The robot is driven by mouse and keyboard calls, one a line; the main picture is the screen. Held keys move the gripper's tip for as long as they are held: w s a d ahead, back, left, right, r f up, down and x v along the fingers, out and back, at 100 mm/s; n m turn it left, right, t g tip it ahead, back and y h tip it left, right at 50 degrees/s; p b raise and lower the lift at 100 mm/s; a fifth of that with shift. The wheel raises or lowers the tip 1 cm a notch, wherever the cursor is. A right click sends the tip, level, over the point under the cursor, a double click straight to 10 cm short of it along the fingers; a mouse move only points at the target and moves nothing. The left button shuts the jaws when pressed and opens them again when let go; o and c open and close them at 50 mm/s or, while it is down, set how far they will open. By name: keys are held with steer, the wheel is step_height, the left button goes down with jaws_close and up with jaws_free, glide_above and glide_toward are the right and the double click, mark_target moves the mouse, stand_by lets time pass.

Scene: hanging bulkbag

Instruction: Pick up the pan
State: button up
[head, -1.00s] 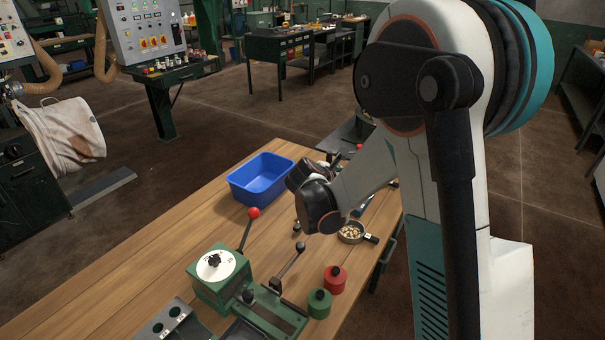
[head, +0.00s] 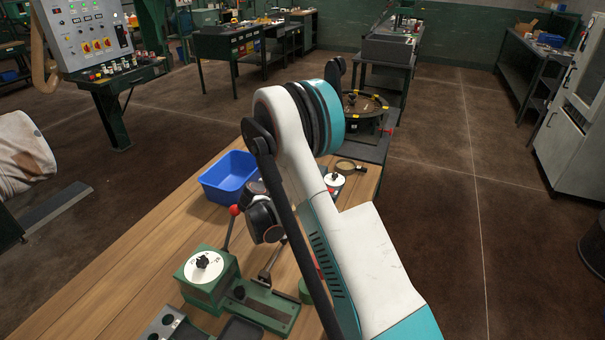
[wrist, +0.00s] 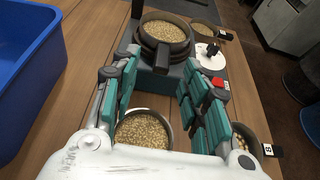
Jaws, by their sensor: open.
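In the wrist view, a dark round pan (wrist: 165,36) filled with grain sits on a stack of similar dark rims. Its short handle (wrist: 166,80) points toward my gripper (wrist: 160,82), whose teal fingers are open on either side of it. I cannot tell whether they touch it. A second grain-filled vessel (wrist: 143,130) lies nearer, below the fingers and partly covered by my wrist. A small pan of nuts (wrist: 245,138) with a tagged handle is at the right. Another pan (wrist: 203,30) is at the far right; it also shows in the head view (head: 350,165). My arm hides the stack there.
A blue bin (head: 229,176) stands left of my arm on the wooden table (head: 130,262). A green machine (head: 215,280) with levers is at the front. A white-topped device (wrist: 210,56) stands right of the stack. Open floor lies right of the table.

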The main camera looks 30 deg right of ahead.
steer(key=shift+r+b+x, duration=0.15)
steer(key=shift+b+x, duration=0.3)
steer(key=shift+x, duration=1.25)
steer(key=shift+r+b+x, duration=0.15)
steer(key=shift+b+x, duration=0.3)
steer(key=shift+x, duration=1.3)
steer(key=shift+s+d+r, duration=0.1)
steer(key=shift+d, duration=0.1)
jaws_close()
